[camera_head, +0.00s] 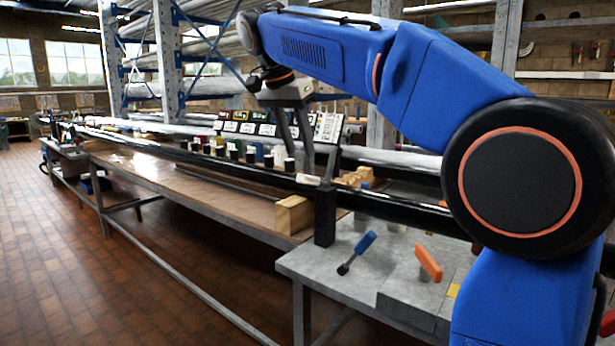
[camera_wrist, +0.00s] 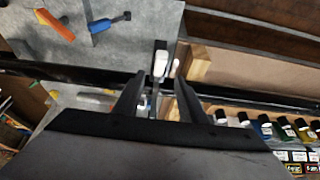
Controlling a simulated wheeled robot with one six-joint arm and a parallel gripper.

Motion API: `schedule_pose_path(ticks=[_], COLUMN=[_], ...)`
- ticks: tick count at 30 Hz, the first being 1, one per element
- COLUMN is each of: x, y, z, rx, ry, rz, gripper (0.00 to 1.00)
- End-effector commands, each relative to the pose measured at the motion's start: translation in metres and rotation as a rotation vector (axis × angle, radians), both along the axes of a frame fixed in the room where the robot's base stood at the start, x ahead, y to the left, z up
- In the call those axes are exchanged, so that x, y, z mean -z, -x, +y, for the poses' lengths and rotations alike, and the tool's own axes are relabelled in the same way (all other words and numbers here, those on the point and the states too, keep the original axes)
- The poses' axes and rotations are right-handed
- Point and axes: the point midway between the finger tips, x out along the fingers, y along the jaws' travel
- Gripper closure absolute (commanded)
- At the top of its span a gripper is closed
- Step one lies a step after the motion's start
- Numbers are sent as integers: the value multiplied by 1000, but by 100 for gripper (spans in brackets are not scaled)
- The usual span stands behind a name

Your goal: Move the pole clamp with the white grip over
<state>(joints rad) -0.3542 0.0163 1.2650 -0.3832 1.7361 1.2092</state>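The pole clamp's white grip (camera_head: 308,180) shows at the long black pole (camera_head: 262,172), just left of a dark upright post (camera_head: 325,215). In the wrist view the white grip (camera_wrist: 160,63) lies just beyond the fingertips, roughly centred between them, with a smaller pale piece beside it. The clamp's body is mostly hidden or too small to make out. My gripper (camera_head: 302,172) points down above the pole close to the grip. In the wrist view my gripper (camera_wrist: 159,80) has its two fingers spread apart, with nothing seen held.
A blue-handled tool (camera_head: 357,250) and an orange-handled tool (camera_head: 429,262) are on the grey table (camera_head: 310,263). A wooden block (camera_head: 293,214) stands left of the post. Several small bottles (camera_wrist: 285,127) line the bench behind the pole. The brick floor at left is clear.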

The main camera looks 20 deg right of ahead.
Motion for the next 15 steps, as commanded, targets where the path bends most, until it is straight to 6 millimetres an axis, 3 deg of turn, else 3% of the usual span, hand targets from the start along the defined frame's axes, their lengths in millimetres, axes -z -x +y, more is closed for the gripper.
schedule_pose_path(ticks=[9,15], x=[52,77], y=[-12,-19], z=[-18,-26], rx=[1,0], ry=[0,-1], rz=[2,1], gripper=[62,62])
